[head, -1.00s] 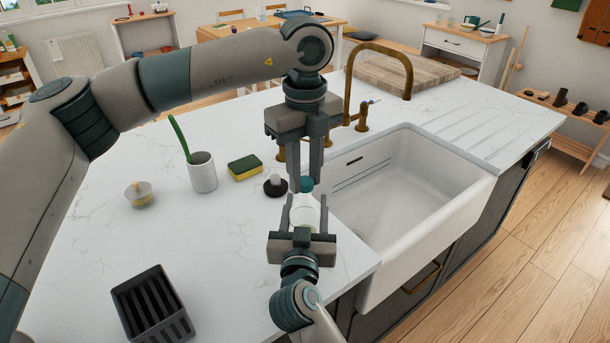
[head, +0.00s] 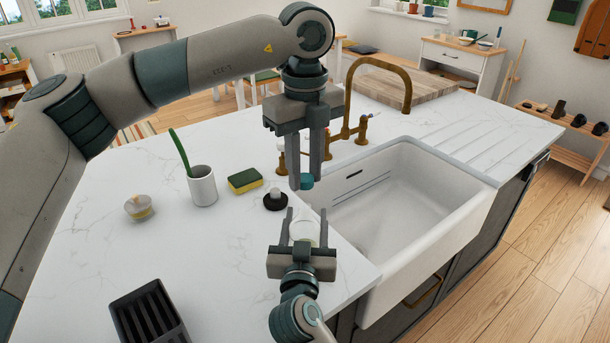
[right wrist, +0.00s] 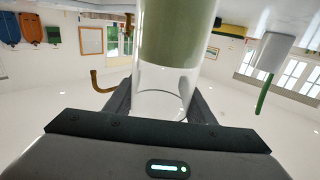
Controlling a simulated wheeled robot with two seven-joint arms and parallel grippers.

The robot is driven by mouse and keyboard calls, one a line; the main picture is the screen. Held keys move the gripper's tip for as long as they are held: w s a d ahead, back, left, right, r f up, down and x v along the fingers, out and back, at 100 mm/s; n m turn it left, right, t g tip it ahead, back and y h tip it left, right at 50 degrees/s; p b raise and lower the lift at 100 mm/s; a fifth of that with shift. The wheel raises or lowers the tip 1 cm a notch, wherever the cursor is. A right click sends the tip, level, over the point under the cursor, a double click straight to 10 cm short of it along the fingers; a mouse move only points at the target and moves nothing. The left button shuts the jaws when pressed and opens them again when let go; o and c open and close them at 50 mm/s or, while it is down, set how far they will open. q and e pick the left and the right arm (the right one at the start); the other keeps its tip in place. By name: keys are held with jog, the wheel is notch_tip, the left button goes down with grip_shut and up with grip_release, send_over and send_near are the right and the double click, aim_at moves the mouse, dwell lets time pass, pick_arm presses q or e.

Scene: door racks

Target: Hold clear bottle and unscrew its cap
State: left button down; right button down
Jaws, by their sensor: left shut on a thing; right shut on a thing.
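The clear bottle (head: 304,232) stands between the fingers of my right gripper (head: 306,214), which is shut on it. In the right wrist view the clear bottle (right wrist: 160,78) fills the top middle, with green contents, and the fingers are on either side of it. The teal cap (head: 306,182) is between the fingertips of my left gripper (head: 305,178), which points down and is shut on it. The cap is apart from the bottle, with a visible gap between them. The bottle's lower part is hidden behind my right gripper.
The white sink (head: 400,205) with a brass tap (head: 379,62) lies to the right.

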jog(key=c, duration=0.7)
grip_release()
jog(key=shift+c, duration=0.2)
jog(key=s+b, duration=0.1)
jog(key=s, duration=1.1)
jog(key=shift+a, duration=0.45)
